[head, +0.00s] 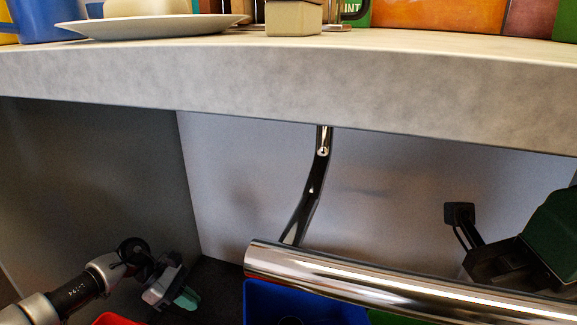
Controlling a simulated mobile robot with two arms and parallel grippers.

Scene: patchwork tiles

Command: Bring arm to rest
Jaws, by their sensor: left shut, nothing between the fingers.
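My left arm comes in from the lower left corner, below the counter. My left gripper (186,298) is at its end, low in the picture and left of the middle. Its teal fingertips are together and hold nothing. It is apart from the counter above, with the grey side panel behind it. My right gripper does not show.
A thick pale counter (290,85) spans the view, with a plate (150,25) and a small beige block (294,19) on top. Below are a thick chrome bar (400,285), a blue bin (300,303), a red edge (118,319) and a dark green object (552,237).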

